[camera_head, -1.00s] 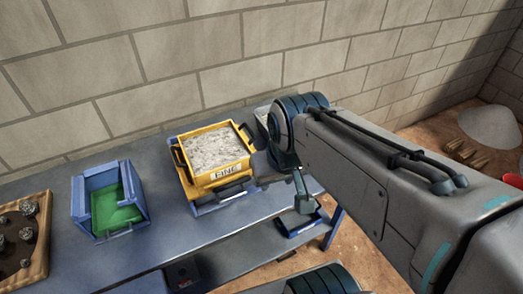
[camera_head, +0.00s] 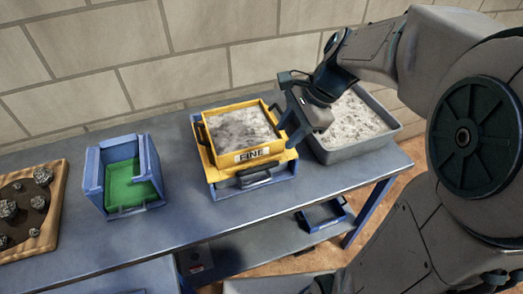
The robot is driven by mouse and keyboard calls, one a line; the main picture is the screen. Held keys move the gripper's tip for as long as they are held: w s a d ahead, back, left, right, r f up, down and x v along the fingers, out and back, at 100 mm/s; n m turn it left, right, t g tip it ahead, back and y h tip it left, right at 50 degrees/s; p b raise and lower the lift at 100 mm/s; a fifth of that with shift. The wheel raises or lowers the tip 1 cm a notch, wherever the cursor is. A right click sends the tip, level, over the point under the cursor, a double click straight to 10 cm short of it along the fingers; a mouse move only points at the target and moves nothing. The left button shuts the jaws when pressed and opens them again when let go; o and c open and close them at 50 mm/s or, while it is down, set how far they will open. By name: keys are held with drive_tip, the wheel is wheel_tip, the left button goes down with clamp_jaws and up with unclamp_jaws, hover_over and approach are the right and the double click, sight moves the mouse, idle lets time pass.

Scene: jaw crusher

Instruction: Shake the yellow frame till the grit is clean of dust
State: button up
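The yellow frame (camera_head: 203,150), labelled FINE, sits on a blue stand (camera_head: 222,190) on the table, with a black handle at its front. Grey grit (camera_head: 240,129) fills it and looks smeared, with pale and darker patches; how dusty it is I cannot tell. My gripper (camera_head: 288,124) is at the frame's right side, its fingers pointing down by the right edge. It seems to touch the frame there, but the fingertips are partly hidden and I cannot tell whether they are closed on a handle.
A grey tray (camera_head: 394,138) of pale grit stands right of the frame, under my wrist. A blue bin with a green inside (camera_head: 130,190) and a wooden tray (camera_head: 52,205) with rocks are to the left. Bare blue tabletop (camera_head: 180,235) lies in front.

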sight(261, 166)
drive_tip(key=x, duration=1.3)
drive_tip(key=shift+b, duration=0.35)
clamp_jaws()
